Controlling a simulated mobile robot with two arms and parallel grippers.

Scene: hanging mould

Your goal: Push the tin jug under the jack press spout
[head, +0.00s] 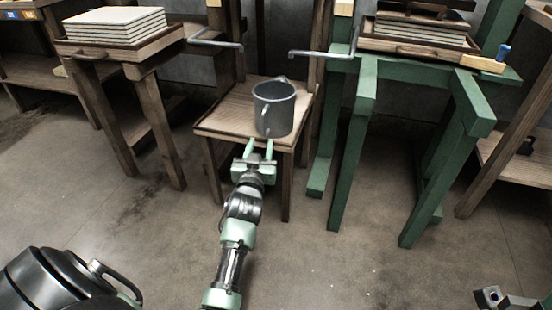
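The grey tin jug (281,112) stands upright on a low wooden stand (219,118), near its front right part, with its handle facing front left. My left gripper (260,146) is at the front edge of the stand, just in front of the jug. Its two fingers are apart with nothing between them; I cannot tell whether they touch the jug. A grey metal spout (318,54) reaches left from the green press frame (418,73), behind and right of the jug. Part of my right arm shows at the bottom right corner, but its fingers are not clear.
A second grey pipe (217,43) reaches right from the wooden table (125,55) at left, which bears stacked pale slabs (116,27). More stacked slabs (415,34) lie on the green frame. Wooden posts stand behind the low stand. The floor in front is clear.

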